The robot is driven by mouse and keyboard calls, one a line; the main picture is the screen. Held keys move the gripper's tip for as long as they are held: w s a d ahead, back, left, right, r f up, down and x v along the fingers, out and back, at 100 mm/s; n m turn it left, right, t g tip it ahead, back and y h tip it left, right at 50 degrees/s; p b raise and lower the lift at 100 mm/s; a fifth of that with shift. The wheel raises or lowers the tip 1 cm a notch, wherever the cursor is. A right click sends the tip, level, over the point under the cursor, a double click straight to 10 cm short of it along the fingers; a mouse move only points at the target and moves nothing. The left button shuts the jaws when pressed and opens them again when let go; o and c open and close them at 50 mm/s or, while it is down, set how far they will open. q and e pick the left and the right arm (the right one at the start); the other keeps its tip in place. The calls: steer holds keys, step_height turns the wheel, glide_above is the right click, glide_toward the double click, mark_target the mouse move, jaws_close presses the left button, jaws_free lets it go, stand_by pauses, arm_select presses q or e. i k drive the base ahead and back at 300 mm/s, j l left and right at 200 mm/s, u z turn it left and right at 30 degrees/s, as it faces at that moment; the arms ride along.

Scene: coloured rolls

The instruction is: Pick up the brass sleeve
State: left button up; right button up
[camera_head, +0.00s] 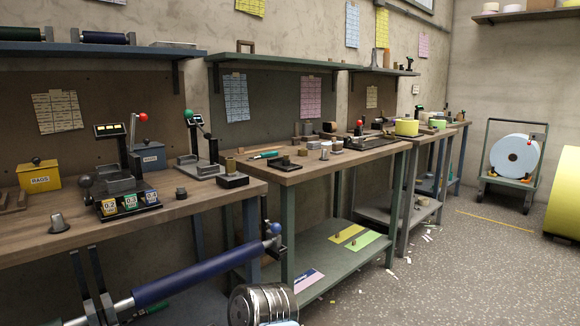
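A small brass-coloured cylinder (229,164), which looks like the brass sleeve, stands upright at the right end of the nearest workbench (185,207). It is just behind a low black block (232,181); whether it touches the block is hard to tell. Its lower part is partly hidden, and its bore is too small to make out. Neither of my grippers can be made out in the head view.
A long blue roller (190,278) and a shiny ribbed metal cylinder (262,304) are in front. Open floor (440,285) lies right.

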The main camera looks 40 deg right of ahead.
mark_target(230, 162)
steer(key=z, duration=1.15)
steer(key=i+l, duration=0.15)
steer(key=l, duration=0.3)
